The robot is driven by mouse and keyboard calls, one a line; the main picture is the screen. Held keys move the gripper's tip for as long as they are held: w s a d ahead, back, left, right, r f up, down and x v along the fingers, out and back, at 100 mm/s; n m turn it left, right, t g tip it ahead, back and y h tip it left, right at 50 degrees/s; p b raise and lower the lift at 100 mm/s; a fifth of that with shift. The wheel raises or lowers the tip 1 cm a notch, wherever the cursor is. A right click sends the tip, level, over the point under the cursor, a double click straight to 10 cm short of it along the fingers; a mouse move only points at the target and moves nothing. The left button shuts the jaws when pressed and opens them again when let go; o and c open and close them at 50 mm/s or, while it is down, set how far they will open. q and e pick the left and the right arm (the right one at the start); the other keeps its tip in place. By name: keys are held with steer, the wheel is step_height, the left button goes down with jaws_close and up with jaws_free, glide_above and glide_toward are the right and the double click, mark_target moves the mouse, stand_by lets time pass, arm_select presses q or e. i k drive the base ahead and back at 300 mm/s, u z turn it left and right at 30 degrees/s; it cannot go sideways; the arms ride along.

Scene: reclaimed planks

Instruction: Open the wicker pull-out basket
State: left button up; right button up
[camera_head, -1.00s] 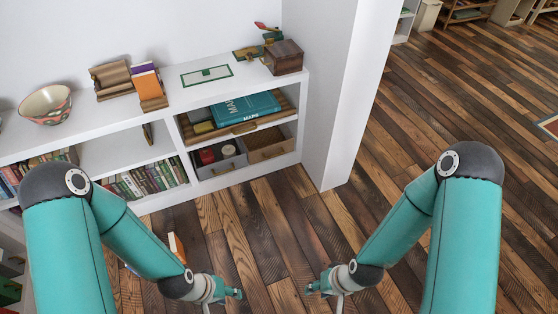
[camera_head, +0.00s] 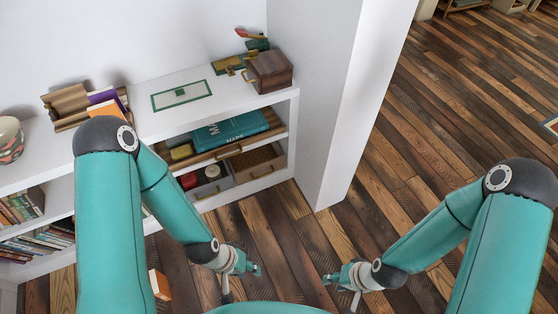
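The wicker pull-out basket (camera_head: 258,165) is a brown woven box with a small handle on its front. It sits at the right end of the lower compartment in the white shelf unit and looks pushed in. My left gripper (camera_head: 242,279) is over the floor in front of the shelf, apart from the basket, with its fingers spread and empty. My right gripper (camera_head: 342,289) is over the floor further right, also spread, empty and touching nothing.
A grey drawer (camera_head: 219,184) holding red and white items is beside the basket. A wooden tray with a teal book (camera_head: 231,130) is above. A white wall end (camera_head: 333,180) stands right of the shelf. An orange book (camera_head: 160,284) is near my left arm. The floor ahead is clear.

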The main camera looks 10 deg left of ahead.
mark_target(259, 162)
steer(key=u, duration=0.1)
steer(key=i, duration=0.85)
steer(key=u, duration=0.4)
